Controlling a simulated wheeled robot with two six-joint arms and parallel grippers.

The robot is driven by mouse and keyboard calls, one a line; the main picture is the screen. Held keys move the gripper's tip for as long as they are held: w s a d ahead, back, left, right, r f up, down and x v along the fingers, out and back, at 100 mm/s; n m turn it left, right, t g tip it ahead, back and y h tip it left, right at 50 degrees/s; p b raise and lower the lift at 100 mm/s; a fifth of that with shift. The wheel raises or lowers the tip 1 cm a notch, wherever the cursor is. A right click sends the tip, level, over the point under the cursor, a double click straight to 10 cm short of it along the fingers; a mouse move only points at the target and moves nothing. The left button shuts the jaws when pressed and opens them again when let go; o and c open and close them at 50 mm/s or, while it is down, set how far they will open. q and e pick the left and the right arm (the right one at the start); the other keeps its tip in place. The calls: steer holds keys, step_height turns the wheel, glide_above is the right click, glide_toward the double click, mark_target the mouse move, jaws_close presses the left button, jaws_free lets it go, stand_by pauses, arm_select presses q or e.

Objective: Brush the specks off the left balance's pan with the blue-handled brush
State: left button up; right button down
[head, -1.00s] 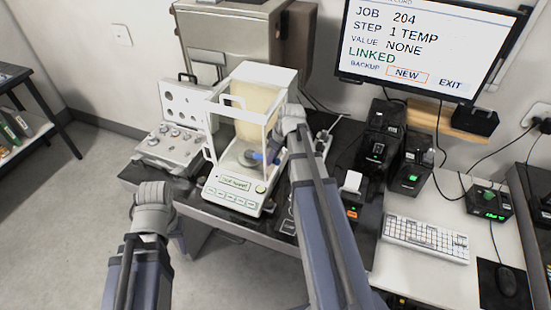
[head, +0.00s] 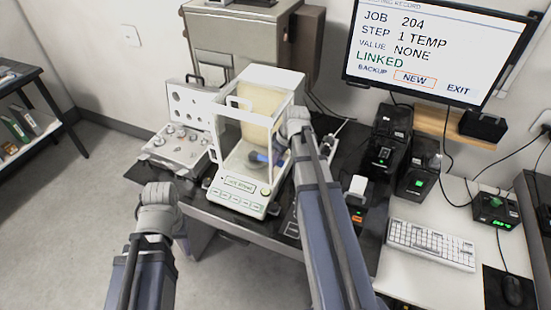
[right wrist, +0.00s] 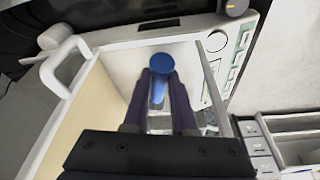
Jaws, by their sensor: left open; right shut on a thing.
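The balance (head: 238,197) stands on the dark table in the head view, with a clear draft shield around its weighing chamber. My right gripper (right wrist: 160,78) is shut on the blue-handled brush (right wrist: 158,88). In the head view the brush's blue handle (head: 259,157) shows inside the shield, behind the front panel. In the right wrist view the round blue handle end faces the camera, and the bristles are hidden below. The pan is mostly hidden, and I cannot make out specks. My left gripper (head: 157,196) is open and empty, left of the balance and apart from it.
An open case of weights (head: 178,147) stands just left of the balance. The shield's white handle (right wrist: 64,62) and walls closely surround my right gripper. A small printer (head: 355,190), black devices and a keyboard (head: 431,244) are to the right. A monitor (head: 437,45) hangs behind.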

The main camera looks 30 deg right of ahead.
steer(key=shift+s+d, duration=0.35)
steer(key=shift+s, duration=0.4)
steer(key=shift+s+d, duration=0.35)
steer(key=shift+s, duration=0.4)
steer(key=shift+r, duration=0.1)
steer(key=shift+r+p, duration=0.95)
steer(key=shift+p, duration=0.1)
steer(key=s+d, duration=0.5)
steer(key=s, duration=0.5)
steer(key=shift+s+d, duration=0.2)
steer(key=shift+s, duration=0.15)
